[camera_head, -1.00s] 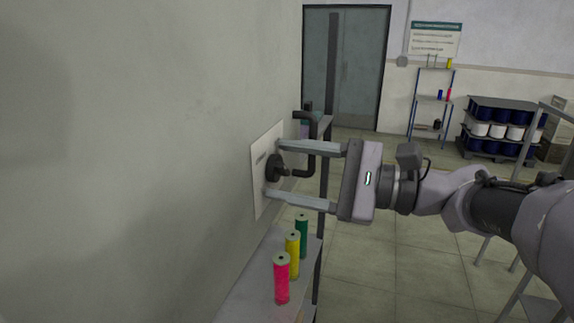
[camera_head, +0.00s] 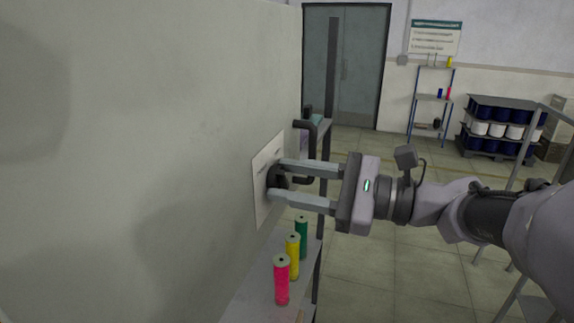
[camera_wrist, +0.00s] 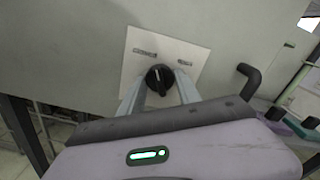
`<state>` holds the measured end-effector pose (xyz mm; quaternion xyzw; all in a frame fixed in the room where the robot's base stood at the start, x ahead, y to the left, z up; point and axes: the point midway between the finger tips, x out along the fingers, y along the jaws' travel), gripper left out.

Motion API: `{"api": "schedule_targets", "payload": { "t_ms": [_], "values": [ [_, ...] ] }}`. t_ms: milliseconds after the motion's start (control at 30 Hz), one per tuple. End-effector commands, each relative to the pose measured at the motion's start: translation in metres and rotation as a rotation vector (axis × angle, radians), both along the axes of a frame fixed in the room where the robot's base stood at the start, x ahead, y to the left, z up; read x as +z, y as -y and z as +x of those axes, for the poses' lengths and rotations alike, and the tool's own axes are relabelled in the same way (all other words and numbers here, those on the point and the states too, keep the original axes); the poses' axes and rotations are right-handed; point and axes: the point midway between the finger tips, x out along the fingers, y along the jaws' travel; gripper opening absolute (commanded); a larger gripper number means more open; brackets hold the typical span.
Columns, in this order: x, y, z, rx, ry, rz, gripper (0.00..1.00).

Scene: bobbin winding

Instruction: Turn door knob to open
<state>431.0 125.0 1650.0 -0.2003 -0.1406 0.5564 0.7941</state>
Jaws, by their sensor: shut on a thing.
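The round black knob (camera_head: 272,178) sits on a pale plate (camera_head: 264,209) fixed to a large grey door panel (camera_head: 150,120). My gripper (camera_head: 277,180) is shut on the knob, one finger on each side. In the wrist view the knob (camera_wrist: 159,79) shows between my fingers (camera_wrist: 161,85), its raised ridge roughly upright in the picture. Dark marks lie on the plate above it on both sides. A black bar handle (camera_head: 310,152) stands out from the panel to the right of the knob, apart from my fingers.
Pink (camera_head: 282,280), yellow (camera_head: 293,257) and green (camera_head: 301,238) spools stand on a shelf (camera_head: 250,300) below my gripper. A pallet of spools (camera_head: 505,130) and a rack (camera_head: 432,97) stand far back.

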Motion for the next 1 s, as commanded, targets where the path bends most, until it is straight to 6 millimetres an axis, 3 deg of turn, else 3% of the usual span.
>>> {"api": "schedule_targets", "payload": {
  "t_ms": [1000],
  "values": [
    [0.0043, -0.0003, -0.0008, 0.0, -0.901, 0.324, 0.0]
  ]
}}
